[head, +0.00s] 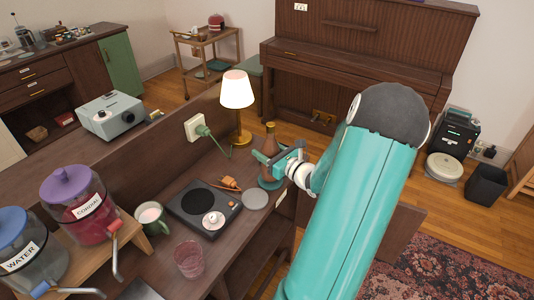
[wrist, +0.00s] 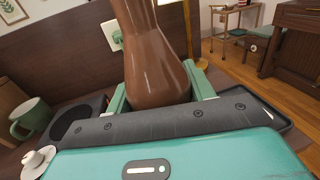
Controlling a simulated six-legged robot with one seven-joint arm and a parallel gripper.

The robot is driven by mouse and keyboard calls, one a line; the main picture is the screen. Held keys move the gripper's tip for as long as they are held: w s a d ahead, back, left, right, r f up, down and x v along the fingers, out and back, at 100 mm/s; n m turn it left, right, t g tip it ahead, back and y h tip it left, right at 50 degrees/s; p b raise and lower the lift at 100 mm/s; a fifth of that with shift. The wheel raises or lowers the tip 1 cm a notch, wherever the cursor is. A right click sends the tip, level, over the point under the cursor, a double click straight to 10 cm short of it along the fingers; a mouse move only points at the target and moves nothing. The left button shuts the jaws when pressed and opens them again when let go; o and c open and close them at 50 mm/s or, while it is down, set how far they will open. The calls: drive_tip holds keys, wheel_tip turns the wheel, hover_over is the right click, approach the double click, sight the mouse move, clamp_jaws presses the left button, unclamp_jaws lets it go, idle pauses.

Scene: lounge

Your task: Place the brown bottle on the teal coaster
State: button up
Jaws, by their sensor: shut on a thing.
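The brown bottle (head: 270,140) stands upright near the back right of the wooden counter; it fills the middle of the wrist view (wrist: 155,60). My gripper (head: 277,161) is shut on its lower body, with one green finger on each side in the wrist view (wrist: 160,92). The teal coaster (head: 269,184) shows as a round edge directly below the bottle and gripper, partly hidden by them. I cannot tell whether the bottle's base touches it; the base is hidden in the wrist view.
A grey disc (head: 255,199) lies just in front of the coaster. A lit lamp (head: 237,92) stands behind.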

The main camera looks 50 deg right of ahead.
drive_tip(key=shift+f, duration=0.5)
drive_tip(key=shift+f, duration=0.15)
drive_tip(key=o, duration=1.4)
drive_tip(key=shift+o, duration=0.2)
drive_tip(key=shift+s, duration=0.1)
drive_tip(key=s+a, duration=0.1)
drive_tip(key=s, duration=1)
drive_tip(key=shift+s+a, duration=0.3)
drive_tip(key=shift+s, duration=0.1)
drive_tip(key=shift+a, duration=0.1)
